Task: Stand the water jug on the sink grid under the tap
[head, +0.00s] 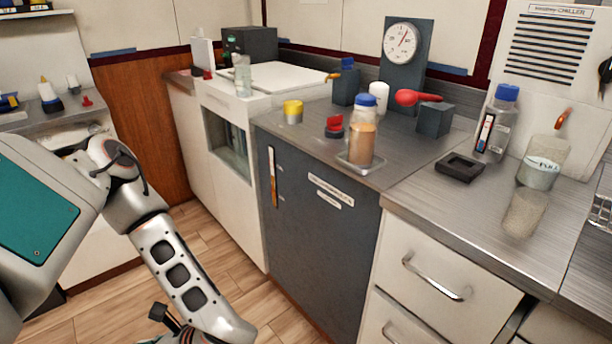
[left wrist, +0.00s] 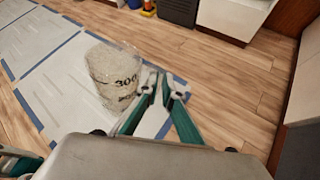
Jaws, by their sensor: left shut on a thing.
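A clear water jug (left wrist: 114,76) with dark "300" lettering shows in the left wrist view, above the floor. My left gripper (left wrist: 164,88) has its green-sided fingers at the jug's right side and is shut on it; the exact contact is hard to see. Part of a wire grid (head: 602,210) shows at the right edge, probably the sink grid. The tap cannot be made out clearly. My right gripper is in neither view.
A clear vessel marked "FULL" (head: 540,172) stands on the steel counter (head: 440,205) by the chiller (head: 560,50). A blue-capped bottle (head: 497,125), a black tray (head: 461,167) and an orange-filled jar (head: 362,140) stand nearby. The counter's front strip is clear. Wooden floor (head: 225,225) lies open before the cabinets.

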